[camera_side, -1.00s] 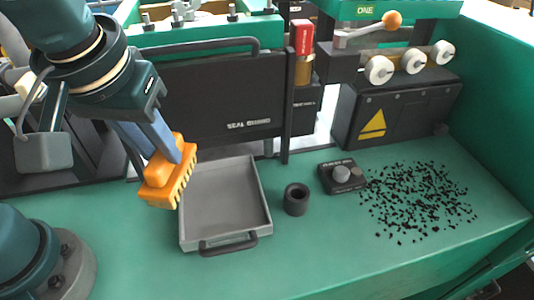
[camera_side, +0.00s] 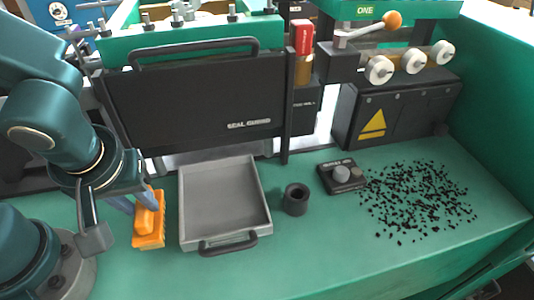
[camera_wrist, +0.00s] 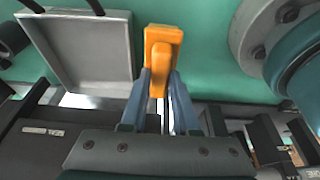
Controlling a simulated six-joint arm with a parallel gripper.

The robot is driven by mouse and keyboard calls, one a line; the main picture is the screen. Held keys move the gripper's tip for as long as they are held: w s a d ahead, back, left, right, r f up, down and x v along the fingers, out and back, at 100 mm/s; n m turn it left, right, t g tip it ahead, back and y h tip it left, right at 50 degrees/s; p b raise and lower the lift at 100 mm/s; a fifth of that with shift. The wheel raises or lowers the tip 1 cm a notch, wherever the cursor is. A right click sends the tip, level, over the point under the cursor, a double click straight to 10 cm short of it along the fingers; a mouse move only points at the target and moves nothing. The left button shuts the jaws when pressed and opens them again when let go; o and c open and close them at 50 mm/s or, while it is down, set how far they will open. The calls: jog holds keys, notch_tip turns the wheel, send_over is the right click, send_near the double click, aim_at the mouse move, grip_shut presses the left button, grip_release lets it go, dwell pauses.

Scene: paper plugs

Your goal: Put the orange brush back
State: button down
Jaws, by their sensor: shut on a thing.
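The orange brush (camera_side: 147,222) is at the left of the green bench, just left of the grey tray. My gripper (camera_side: 147,203) is shut on the brush from above. In the wrist view the brush (camera_wrist: 160,55) sits between the two blue-grey fingers of my gripper (camera_wrist: 160,82). The brush appears at or very near the bench surface; I cannot tell whether it touches. The bristles are mostly hidden.
The empty grey tray (camera_side: 222,192) with a front handle is right of the brush. A black ring (camera_side: 296,199), a knob box (camera_side: 341,175) and scattered black bits (camera_side: 418,200) lie farther right. The black seal guard (camera_side: 205,100) stands behind.

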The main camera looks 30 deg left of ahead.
jog(key=shift+f, duration=0.95)
jog(key=c, duration=0.7)
grip_release()
jog(key=shift+f, duration=0.1)
jog(key=shift+o, duration=0.2)
jog(key=v, duration=1.2)
jog(key=w+a+m+t+h, duration=0.2)
jog(key=a+m, duration=0.4)
jog(key=m, duration=0.2)
jog(key=shift+w+a+f+t+h, duration=0.25)
jog(key=shift+w+a+t+h, duration=0.05)
jog(key=shift+o, duration=1)
jog(key=shift+w+a+m, duration=0.15)
jog(key=shift+a+m, duration=0.15)
jog(key=shift+m, duration=0.2)
